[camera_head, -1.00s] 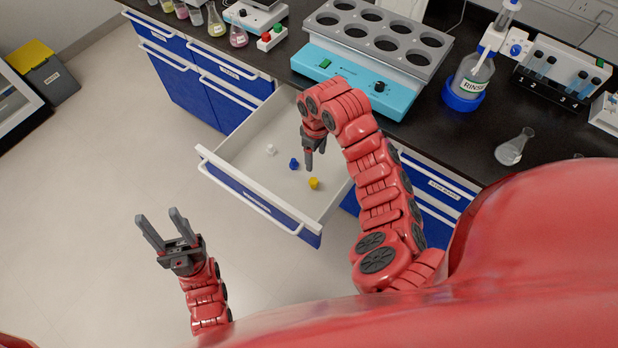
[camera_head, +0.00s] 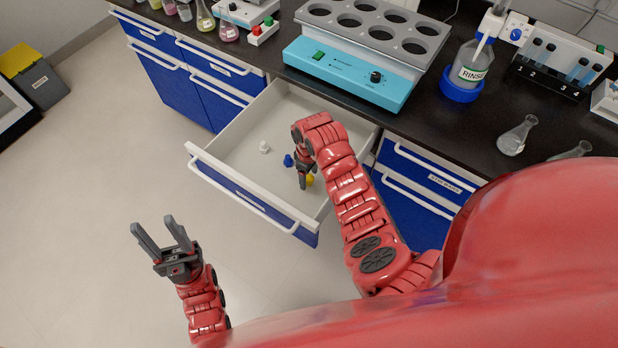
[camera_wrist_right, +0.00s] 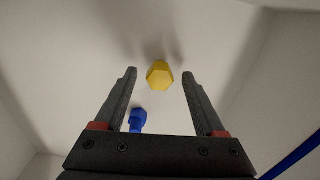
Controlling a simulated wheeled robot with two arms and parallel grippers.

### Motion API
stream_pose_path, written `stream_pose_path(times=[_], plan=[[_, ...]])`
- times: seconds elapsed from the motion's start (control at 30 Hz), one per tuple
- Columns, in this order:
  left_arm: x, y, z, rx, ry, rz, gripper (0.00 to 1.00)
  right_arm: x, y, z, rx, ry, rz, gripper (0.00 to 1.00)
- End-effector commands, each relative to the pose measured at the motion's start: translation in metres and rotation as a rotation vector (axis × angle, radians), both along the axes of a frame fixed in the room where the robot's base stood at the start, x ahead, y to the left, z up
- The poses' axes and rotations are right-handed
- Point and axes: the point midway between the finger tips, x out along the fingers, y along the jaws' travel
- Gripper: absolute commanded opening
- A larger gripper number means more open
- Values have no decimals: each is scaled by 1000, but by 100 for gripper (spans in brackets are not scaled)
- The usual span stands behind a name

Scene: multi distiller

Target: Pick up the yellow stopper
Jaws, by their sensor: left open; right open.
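The yellow stopper (camera_head: 310,179) lies in the open drawer (camera_head: 230,145), partly hidden by my right gripper (camera_head: 303,184). In the right wrist view the yellow stopper (camera_wrist_right: 160,75) shows between and just beyond the fingertips of my open right gripper (camera_wrist_right: 159,75), with a gap on both sides. I cannot tell its exact depth from the fingers. A blue stopper (camera_head: 288,160) lies close by in the drawer and also shows near the left finger in the wrist view (camera_wrist_right: 138,120). A white stopper (camera_head: 264,147) lies further left. My left gripper (camera_head: 158,228) is open and empty, outside the drawer over the floor.
The drawer's front panel (camera_head: 250,200) and side walls surround the stoppers. Above on the black bench are a blue heating block (camera_head: 345,75), a rinse bottle (camera_head: 470,65) and a flask (camera_head: 515,138).

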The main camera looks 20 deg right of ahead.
Motion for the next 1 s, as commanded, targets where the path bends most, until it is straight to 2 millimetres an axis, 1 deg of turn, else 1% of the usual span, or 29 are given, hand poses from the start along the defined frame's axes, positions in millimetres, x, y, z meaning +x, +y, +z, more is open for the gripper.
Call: stream_pose_path(times=[0.1, 0.2, 0.47, 0.5, 0.67, 0.8, 0.9, 1.0], plan=[[0, 0, 4, 0, 0, 0, 50, -1, 0, -12, 0, 3, -1, 72], [0, 0, 5, 0, 0, 0, 50, -1, 0, -18, -1, 2, 0, 72], [0, 0, 4, 0, 0, 0, 50, 0, 0, -21, -1, -1, -1, 72], [0, 0, 4, 0, 0, 0, 50, 0, 0, -21, -1, -1, -1, 70], [0, 0, 4, 0, 0, 0, 50, 0, 0, -21, -1, -1, -1, 41], [0, 0, 4, 0, 0, 0, 50, 0, 0, -21, -1, -1, -1, 16], [0, 0, 4, 0, 0, 0, 50, 0, 0, -21, 0, 0, -1, 0], [0, 0, 4, 0, 0, 0, 50, 0, 0, -21, -1, -1, -1, 0]])
